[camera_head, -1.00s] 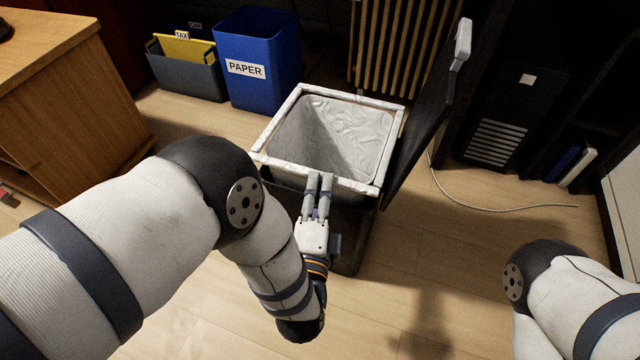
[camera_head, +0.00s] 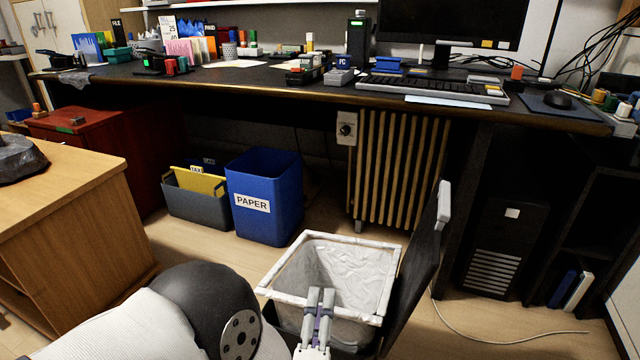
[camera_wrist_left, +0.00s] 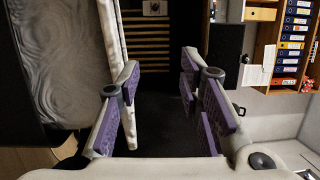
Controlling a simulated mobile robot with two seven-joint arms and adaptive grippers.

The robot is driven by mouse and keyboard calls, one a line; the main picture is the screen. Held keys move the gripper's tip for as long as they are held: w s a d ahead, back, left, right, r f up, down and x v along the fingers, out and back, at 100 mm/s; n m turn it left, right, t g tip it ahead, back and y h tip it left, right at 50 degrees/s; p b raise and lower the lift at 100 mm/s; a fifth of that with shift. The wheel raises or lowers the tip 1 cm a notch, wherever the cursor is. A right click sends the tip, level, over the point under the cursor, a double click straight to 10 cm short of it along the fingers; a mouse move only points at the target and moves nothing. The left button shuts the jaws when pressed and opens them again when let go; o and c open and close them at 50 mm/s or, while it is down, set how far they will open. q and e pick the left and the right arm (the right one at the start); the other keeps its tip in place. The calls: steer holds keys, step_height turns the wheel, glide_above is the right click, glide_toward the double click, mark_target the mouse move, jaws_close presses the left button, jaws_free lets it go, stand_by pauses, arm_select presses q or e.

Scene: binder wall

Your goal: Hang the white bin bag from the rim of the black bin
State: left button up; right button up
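The white bin bag (camera_head: 350,270) lines the black bin (camera_head: 355,335). Its white edge is folded over the rim on the sides I can see. The bin's black lid (camera_head: 415,262) stands open at the right. My left gripper (camera_head: 320,293) is at the near side of the rim, fingers pointing toward the bin's mouth. In the left wrist view its purple-padded fingers (camera_wrist_left: 160,78) are apart, with a gap between them. The white rim strip (camera_wrist_left: 115,45) runs close by the left-hand finger; I cannot tell whether they touch. My right gripper is out of view.
A blue PAPER bin (camera_head: 265,195) and a grey box with yellow folders (camera_head: 195,205) stand behind left. A radiator (camera_head: 400,165) is behind the bin. A wooden cabinet (camera_head: 75,200) is at left. A pale cable (camera_head: 490,338) lies on the floor at right.

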arm_select(q)
step_height(320, 180, up, 23)
steer(key=p, duration=1)
steer(key=shift+w+r+y, duration=0.2)
steer(key=shift+y, duration=0.1)
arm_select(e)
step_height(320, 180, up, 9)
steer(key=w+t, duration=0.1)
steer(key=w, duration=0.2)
